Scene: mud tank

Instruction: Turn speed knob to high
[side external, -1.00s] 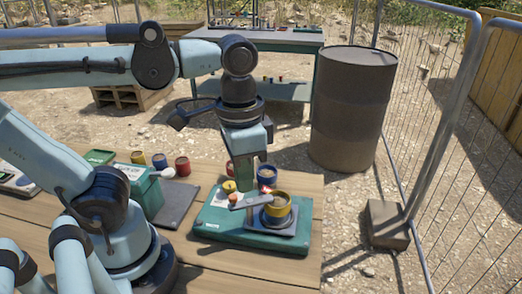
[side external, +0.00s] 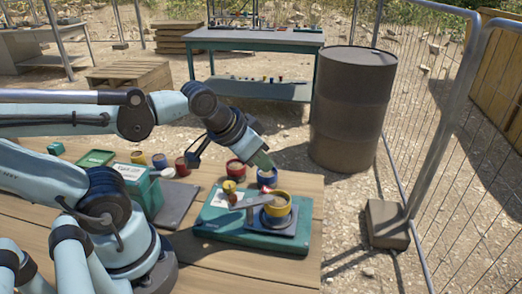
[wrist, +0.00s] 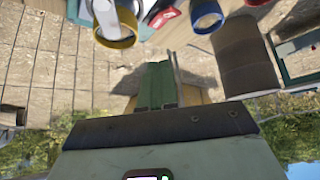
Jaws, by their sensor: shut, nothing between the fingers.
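The green machine (side external: 215,226) sits on the wooden table, with a yellow cup (side external: 279,208) on its dark plate and a grey bar reaching over it. I cannot tell which small part is the speed knob; a small yellow piece (side external: 229,187) and a small red piece (side external: 233,198) show at its left. My gripper (side external: 266,165) is tilted down to the right, above and behind the machine, near a blue-rimmed cup (side external: 267,177); I cannot tell if they touch.
A red cup (side external: 236,171) stands behind the machine. A green box (side external: 140,190) and several paint cups stand to the left. A rusty barrel (side external: 350,110) stands on the ground behind the table, with a wire fence (side external: 450,130) at the right.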

